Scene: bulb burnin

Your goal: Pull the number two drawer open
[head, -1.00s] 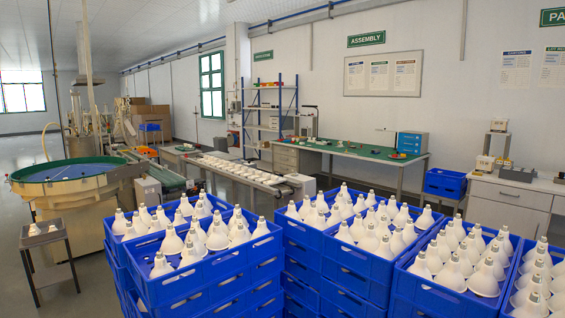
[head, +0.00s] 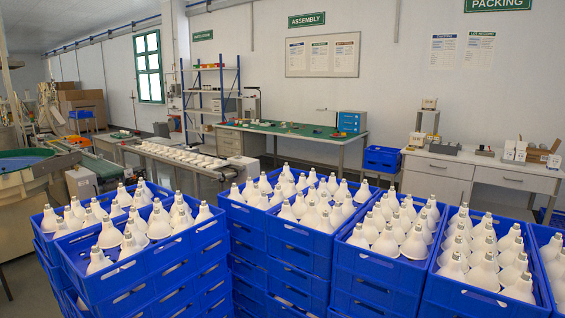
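No drawer with a readable number two shows in the head view. A white packing desk (head: 480,159) at the right has shut drawer fronts, a left one (head: 437,166) and a right one (head: 513,180). The green-topped assembly bench (head: 285,129) has a shut drawer unit (head: 232,145) under its left end. A small blue cabinet (head: 352,122) stands on that bench, its drawers too small to read. Neither of my grippers is in view.
Stacked blue crates (head: 155,272) full of white bulbs (head: 158,222) fill the foreground from left to right. A conveyor (head: 180,157) with bulbs runs behind them at left. Blue bins (head: 382,158) sit between bench and desk. Open floor beyond the crates is mostly hidden.

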